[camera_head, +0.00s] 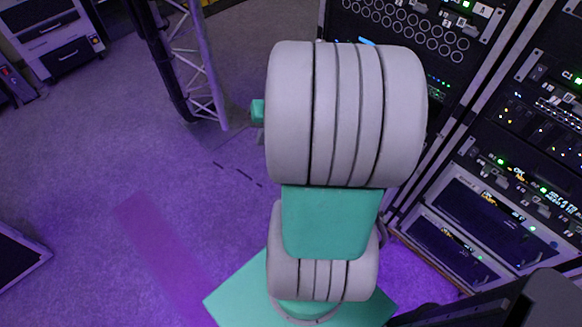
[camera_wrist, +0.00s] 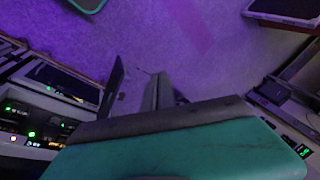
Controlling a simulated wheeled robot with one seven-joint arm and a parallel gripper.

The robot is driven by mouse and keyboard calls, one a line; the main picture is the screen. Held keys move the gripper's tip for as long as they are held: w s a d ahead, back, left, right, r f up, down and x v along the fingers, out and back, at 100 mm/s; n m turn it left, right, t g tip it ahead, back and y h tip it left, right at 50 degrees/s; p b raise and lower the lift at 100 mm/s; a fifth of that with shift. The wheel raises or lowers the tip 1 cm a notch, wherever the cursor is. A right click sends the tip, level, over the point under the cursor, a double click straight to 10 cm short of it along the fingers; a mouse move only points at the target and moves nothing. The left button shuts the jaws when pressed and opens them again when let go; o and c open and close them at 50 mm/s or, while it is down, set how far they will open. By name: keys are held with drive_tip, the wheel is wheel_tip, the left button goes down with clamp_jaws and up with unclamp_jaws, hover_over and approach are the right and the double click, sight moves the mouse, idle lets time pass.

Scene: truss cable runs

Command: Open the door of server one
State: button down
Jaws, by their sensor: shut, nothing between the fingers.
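A black server rack (camera_head: 447,30) with a panel of round rings stands at the top of the head view, partly hidden by my arm. A second rack (camera_head: 552,108) with lit units stands to its right. I cannot tell which is server one, and no door handle shows clearly. My gripper (camera_wrist: 158,92) is in the wrist view, beyond the teal housing at the bottom. It is shut and empty, pointing over bare floor. In the head view my arm hides it. Rack units with green lights (camera_wrist: 40,120) show at the left of the wrist view, apart from the gripper.
A truss post (camera_head: 196,65) stands left of my arm. A white cabinet (camera_head: 58,38) is at the far upper left, and a dark box edge (camera_head: 20,255) at the lower left. A dark panel (camera_head: 535,300) fills the lower right corner. The purple-lit floor (camera_head: 100,150) on the left is clear.

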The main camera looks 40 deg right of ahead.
drive_tip(key=s+d+f+m+t+b, duration=0.3)
drive_tip(key=s+d+f+m, duration=0.15)
drive_tip(key=d+f, duration=0.35)
drive_tip(key=s+d+f+m+t+b, duration=0.2)
drive_tip(key=s+d+f+m, duration=0.25)
drive_tip(key=d+f, duration=0.35)
drive_tip(key=w+a+f, duration=0.2)
drive_tip(key=w+f, duration=0.1)
drive_tip(key=w, duration=0.2)
drive_tip(key=w+a+f+y, duration=0.1)
drive_tip(key=w+f, duration=0.2)
drive_tip(key=w, duration=0.2)
drive_tip(key=shift+a+f+n, duration=0.2)
drive_tip(key=shift+a+n, duration=0.2)
